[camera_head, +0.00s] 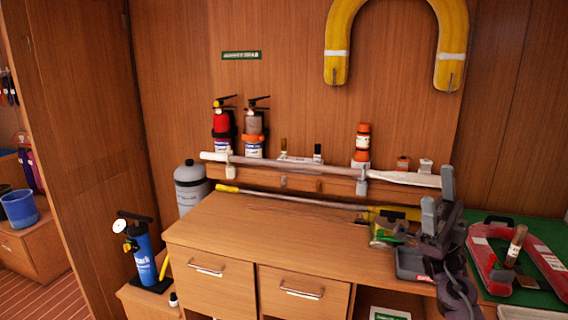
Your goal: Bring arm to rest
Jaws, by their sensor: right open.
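My right gripper (437,199) is at the right of the head view, over the right end of the wooden desk (270,228). Its grey fingers point up and stand apart, with nothing seen between them. My right arm (455,285) comes up from the bottom edge and hides part of the desk's right end. My left gripper and left arm are not in view.
A long white pole (300,166) runs along the wall behind the desk. A yellow-ended pole (290,198) lies below it. A yellow-green packet (385,232) is left of my gripper; a red horseshoe-shaped object (482,262) is right. The desk's left and middle are clear.

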